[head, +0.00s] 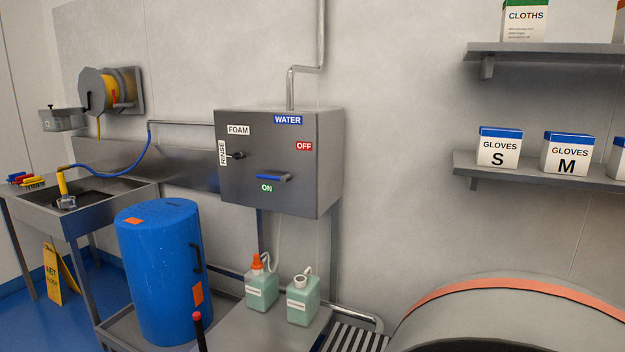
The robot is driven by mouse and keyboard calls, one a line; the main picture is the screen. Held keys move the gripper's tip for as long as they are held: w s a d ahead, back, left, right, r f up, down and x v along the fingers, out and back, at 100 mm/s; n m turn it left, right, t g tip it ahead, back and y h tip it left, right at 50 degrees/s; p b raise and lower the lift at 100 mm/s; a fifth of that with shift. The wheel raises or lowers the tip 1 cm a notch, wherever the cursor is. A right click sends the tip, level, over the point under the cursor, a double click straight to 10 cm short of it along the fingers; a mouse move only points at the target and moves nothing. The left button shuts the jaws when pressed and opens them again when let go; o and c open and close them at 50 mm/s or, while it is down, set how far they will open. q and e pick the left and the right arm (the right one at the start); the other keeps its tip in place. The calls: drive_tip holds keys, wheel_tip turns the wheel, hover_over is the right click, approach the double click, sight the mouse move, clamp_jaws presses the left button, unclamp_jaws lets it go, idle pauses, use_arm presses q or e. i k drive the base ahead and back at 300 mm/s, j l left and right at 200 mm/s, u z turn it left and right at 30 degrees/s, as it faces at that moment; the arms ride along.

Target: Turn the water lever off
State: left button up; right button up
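The water lever (272,177) has a blue handle and sits low on the front of a grey steel control box (230,190) on the wall. The handle lies roughly level, just above the green ON label (266,188). The red OFF label (304,146) is higher and to the right of the handle. The blue WATER label (288,120) is at the top of the box. A smaller black knob (236,155) is at the left, by the FOAM (238,130) and RINSE (223,153) labels. Neither of my grippers is in view.
A blue drum (160,270) stands in front of the box at the left. Two green bottles (262,288) (303,301) stand below it. A sink (95,210) is at the left; a rounded grey body with an orange band (500,283) is at lower right.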

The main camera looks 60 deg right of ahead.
sight(284, 178)
drive_tip(key=z, duration=1.65)
drive_tip(key=j+z, duration=0.15)
drive_tip(key=z, duration=0.2)
drive_tip(key=i+j+z, duration=0.15)
drive_tip(key=z, duration=0.15)
drive_tip(key=j+z, duration=0.2)
drive_tip(key=z, duration=0.15)
drive_tip(key=j+z, duration=0.45)
drive_tip(key=j, duration=1.45)
drive_tip(key=k+z, duration=0.05)
